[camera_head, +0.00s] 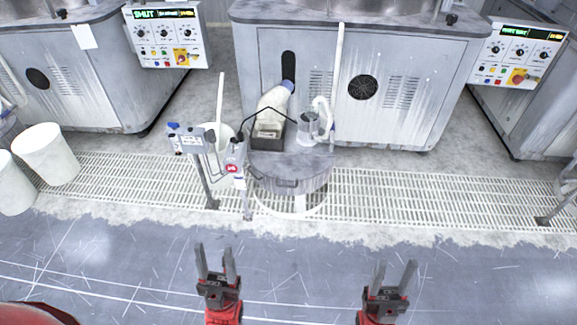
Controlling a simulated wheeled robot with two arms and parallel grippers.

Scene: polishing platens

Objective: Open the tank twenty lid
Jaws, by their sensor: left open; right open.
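A round tank with a grey lid (285,170) stands at mid-picture on the floor grating; the lid lies flat on it. On or just behind the lid sit a dark open box (268,140) with a pale bottle in it and a grey jug (308,128). No number twenty is readable, so I cannot tell for sure that this is tank twenty. My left gripper (216,252) is open and empty, low in the picture, in front of the tank and left of it. My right gripper (396,266) is open and empty, in front and to the right. Neither touches anything.
A small stand with a control box (190,140) stands left of the tank. Polishing machines with control panels (167,38) (516,52) line the back. White buckets (45,155) stand at the far left. The blue-grey floor in front is clear.

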